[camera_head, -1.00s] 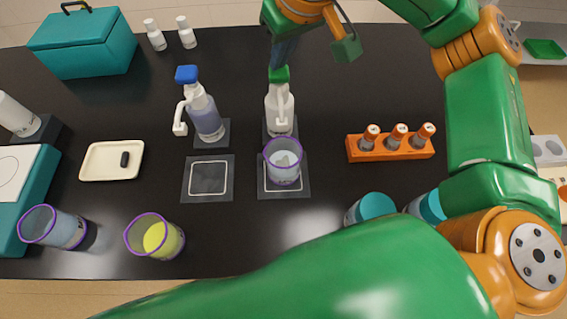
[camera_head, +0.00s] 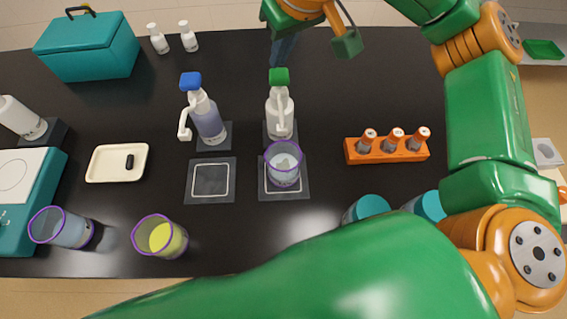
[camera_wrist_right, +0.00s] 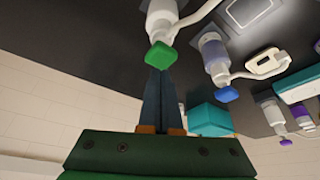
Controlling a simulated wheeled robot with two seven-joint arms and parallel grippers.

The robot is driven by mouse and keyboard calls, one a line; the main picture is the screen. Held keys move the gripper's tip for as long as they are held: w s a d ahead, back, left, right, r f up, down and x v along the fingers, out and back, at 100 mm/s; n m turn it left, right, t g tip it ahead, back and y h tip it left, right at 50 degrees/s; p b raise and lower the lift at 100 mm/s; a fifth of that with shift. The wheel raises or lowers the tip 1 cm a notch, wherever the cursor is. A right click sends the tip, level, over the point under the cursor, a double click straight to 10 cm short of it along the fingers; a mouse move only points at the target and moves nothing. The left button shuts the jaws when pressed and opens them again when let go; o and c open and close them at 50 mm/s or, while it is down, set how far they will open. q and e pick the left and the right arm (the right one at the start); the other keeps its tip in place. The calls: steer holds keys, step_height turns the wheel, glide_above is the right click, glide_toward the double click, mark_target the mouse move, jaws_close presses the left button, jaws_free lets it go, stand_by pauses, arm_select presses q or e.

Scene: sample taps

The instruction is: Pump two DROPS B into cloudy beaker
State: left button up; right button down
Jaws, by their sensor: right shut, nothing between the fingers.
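A pump bottle with a green head (camera_head: 279,105) stands behind a purple-rimmed beaker (camera_head: 284,170) of cloudy, pale liquid on a dark square pad. A second pump bottle with a blue head (camera_head: 207,118) and bluish contents stands to its left, behind an empty pad (camera_head: 210,180). No label naming DROPS B is readable. My right gripper (camera_head: 283,62) is shut and empty, just above and behind the green head. In the right wrist view its fingers (camera_wrist_right: 159,75) point at the green head (camera_wrist_right: 161,55); contact cannot be told. My left gripper is not in view.
A bluish beaker (camera_head: 62,228) and a yellow beaker (camera_head: 160,237) stand front left. A white tray (camera_head: 105,175) holds a small dark object. An orange rack (camera_head: 386,150) holds small bottles at right. A teal box (camera_head: 88,48) stands back left. My green arm covers the front edge.

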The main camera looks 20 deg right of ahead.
steer(key=shift+f, duration=0.2)
steer(key=shift+f+b, duration=1.2)
steer(key=shift+r, duration=0.1)
steer(key=shift+r+p, duration=1.3)
steer(key=shift+r, duration=0.05)
step_height(320, 180, up, 6)
steer(key=p, duration=0.5)
